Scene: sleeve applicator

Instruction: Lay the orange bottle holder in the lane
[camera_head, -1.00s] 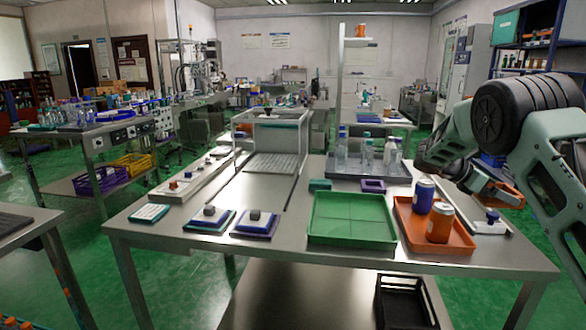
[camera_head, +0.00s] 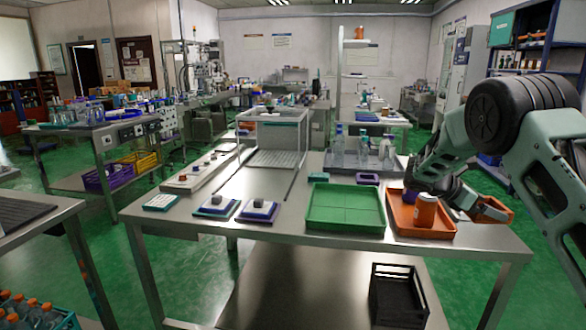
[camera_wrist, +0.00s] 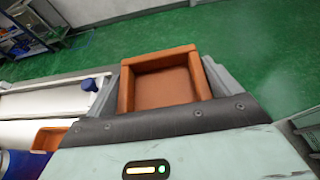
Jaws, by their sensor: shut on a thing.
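The orange bottle holder is a small, open square box (camera_wrist: 162,84) filling the upper middle of the wrist view, its hollow facing the camera. My gripper (camera_wrist: 160,95) is shut on it, with a grey finger along each side. In the head view my gripper (camera_head: 472,203) holds the holder (camera_head: 493,210) at the right end of the table, beyond the orange tray. The holder is tilted there, and the arm hides part of it. A bare steel strip (camera_head: 268,183) runs up to the framed machine; I cannot tell whether it is the lane.
The orange tray (camera_head: 403,233) holds an orange can (camera_head: 425,211) and a blue can (camera_head: 411,197), partly hidden by my arm. A green tray (camera_head: 345,207) lies to its left. Bottles (camera_head: 362,150) stand behind. Two knobbed pads (camera_head: 217,205) (camera_head: 260,210) lie at the front left.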

